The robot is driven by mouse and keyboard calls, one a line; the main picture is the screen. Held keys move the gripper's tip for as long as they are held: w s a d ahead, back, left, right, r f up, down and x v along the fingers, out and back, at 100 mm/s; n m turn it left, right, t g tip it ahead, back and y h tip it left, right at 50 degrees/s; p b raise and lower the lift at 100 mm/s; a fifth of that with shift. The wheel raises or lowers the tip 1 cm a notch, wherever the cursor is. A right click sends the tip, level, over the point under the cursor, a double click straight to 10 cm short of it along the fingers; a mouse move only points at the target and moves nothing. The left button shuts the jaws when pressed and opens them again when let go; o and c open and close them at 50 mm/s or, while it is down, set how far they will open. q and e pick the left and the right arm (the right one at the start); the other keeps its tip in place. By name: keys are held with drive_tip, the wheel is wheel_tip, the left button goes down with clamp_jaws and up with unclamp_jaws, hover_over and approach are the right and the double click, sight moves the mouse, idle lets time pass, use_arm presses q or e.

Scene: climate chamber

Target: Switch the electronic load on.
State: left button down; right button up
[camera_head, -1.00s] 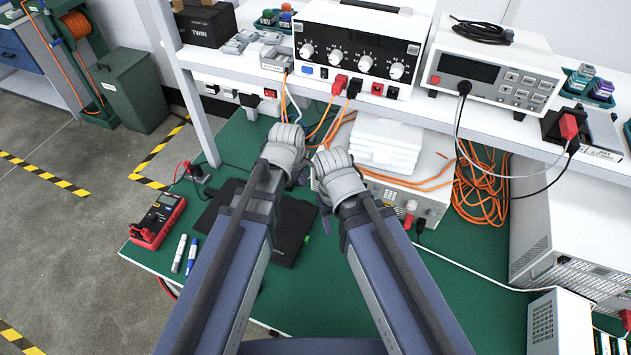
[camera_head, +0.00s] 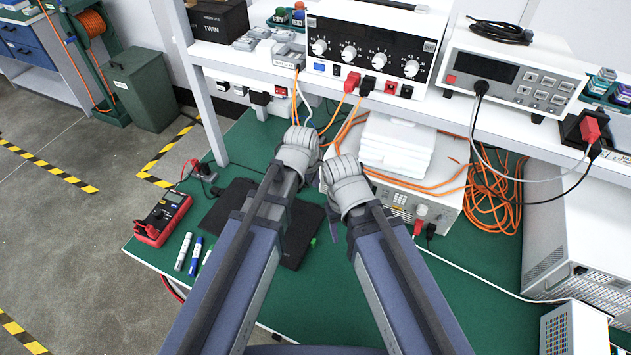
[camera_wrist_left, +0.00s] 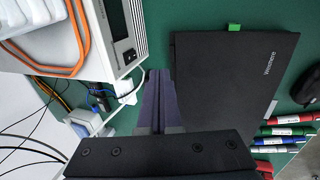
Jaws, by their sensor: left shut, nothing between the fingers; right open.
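No label that I can read names the electronic load. A white bench unit (camera_head: 447,213) with a keypad and red and black plugs stands under the shelf, partly behind my right arm. Another white instrument (camera_head: 535,72) with a dark display, a red button and a keypad sits on the shelf. My left gripper (camera_head: 303,138) is before the lower unit's left side; its fingers (camera_wrist_left: 158,82) are shut and empty, apart from the unit.
A four-knob supply (camera_head: 365,52) stands on the shelf (camera_head: 440,112) above my grippers. A black laptop-like slab (camera_head: 295,240), a red multimeter (camera_head: 162,217) and pens lie on the green mat (camera_head: 300,295). Orange cables (camera_head: 490,195) are looped at right.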

sight(324, 181)
use_arm(q)
drive_tip(key=b+x, duration=0.7)
drive_tip(key=x, duration=0.1)
drive_tip(key=shift+f, duration=0.2)
drive_tip(key=w, duration=0.1)
drive_tip(key=w+d, duration=0.1)
drive_tip(key=w, duration=0.1)
drive_tip(key=shift+w+d+r, duration=0.1)
drive_tip(key=shift+w+d, duration=0.15)
drive_tip(key=shift+w, duration=0.05)
drive_tip(key=shift+w+d, duration=0.1)
drive_tip(key=shift+w, duration=0.1)
drive_tip(key=shift+r+p, duration=0.75)
drive_tip(key=shift+p, duration=0.05)
drive_tip(key=shift+s, duration=0.1)
